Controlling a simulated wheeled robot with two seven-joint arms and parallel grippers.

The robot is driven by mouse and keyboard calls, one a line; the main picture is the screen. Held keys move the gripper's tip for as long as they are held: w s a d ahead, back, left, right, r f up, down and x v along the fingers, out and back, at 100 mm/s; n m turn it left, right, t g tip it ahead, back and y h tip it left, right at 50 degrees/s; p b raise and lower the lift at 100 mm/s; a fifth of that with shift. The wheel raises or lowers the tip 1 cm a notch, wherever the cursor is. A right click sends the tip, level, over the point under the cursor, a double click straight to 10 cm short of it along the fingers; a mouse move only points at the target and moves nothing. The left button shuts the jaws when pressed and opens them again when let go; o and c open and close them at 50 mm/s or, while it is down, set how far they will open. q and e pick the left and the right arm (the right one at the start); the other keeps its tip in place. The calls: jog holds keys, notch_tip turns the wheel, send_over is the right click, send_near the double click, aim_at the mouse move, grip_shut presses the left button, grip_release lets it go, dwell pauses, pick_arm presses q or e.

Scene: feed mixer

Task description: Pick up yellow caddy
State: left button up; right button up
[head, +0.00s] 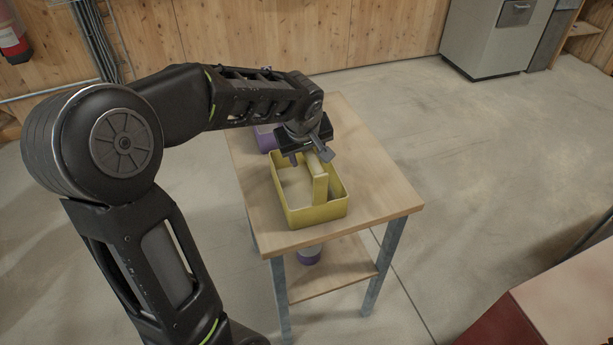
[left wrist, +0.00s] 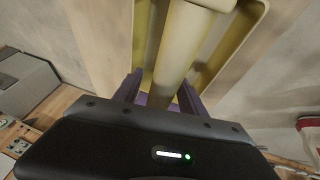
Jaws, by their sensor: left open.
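The yellow caddy (head: 316,216) is an open box with a raised handle (head: 320,188) along its middle. It stands upright on a small wooden table. My left gripper (head: 309,157) is over the far part of the caddy, pointing down at the handle, jaws open. In the left wrist view, the pale yellow handle (left wrist: 185,45) runs between the two spread fingers of my left gripper (left wrist: 160,90). The caddy's rim (left wrist: 238,40) shows beyond. I cannot tell whether either finger touches the handle. My right gripper is not in view.
A purple container (head: 265,138) stands on the table (head: 385,190) behind the caddy, partly hidden by my arm. Another purple and grey item (head: 309,256) is on the lower shelf. The tabletop to the right is bare. A red-sided surface (head: 500,322) is at the lower right.

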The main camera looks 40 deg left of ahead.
pick_arm(q)
jog(key=shift+c, duration=0.4)
grip_shut()
dwell(0.9)
